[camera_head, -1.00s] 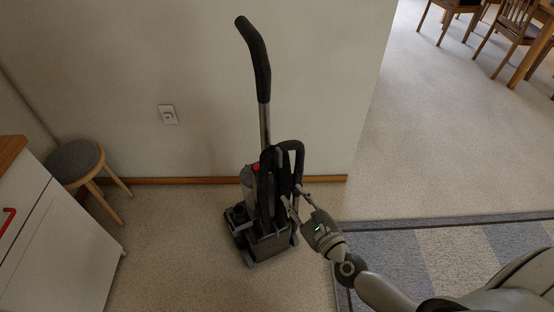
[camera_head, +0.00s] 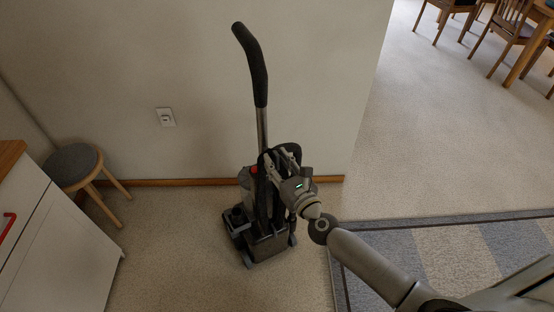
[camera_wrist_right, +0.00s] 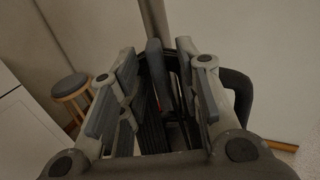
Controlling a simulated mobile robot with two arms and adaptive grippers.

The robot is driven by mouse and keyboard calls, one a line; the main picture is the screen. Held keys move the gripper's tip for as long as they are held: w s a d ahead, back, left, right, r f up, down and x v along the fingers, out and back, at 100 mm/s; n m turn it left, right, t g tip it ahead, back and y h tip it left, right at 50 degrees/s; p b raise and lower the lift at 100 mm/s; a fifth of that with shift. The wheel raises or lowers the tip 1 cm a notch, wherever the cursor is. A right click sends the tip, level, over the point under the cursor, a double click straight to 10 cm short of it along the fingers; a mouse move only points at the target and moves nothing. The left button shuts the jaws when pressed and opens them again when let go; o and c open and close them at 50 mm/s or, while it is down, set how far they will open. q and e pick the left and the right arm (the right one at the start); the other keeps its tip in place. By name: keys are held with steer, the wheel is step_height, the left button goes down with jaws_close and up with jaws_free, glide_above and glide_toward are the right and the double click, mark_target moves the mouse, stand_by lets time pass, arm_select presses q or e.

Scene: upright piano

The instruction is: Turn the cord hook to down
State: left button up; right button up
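An upright vacuum cleaner (camera_head: 258,95) stands on the carpet against the wall, its handle rising tall. My right gripper (camera_head: 270,163) is at the upper back of its body, reaching in from the right. In the right wrist view the right gripper (camera_wrist_right: 162,72) has its two fingers spread apart. A dark upright bar (camera_wrist_right: 155,72) lies between them, with no clear contact. It may be the cord hook, but I cannot tell it surely from the dark body and cord around it. The gripper hides part of this area in the head view. My left gripper is not in view.
A round stool (camera_head: 74,165) and a white cabinet (camera_head: 62,250) stand at the left. A wall outlet (camera_head: 165,117) is behind. A black loop (camera_wrist_right: 238,92) bulges right of the fingers.

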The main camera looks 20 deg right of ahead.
steer(key=shift+w, duration=0.3)
jaws_close()
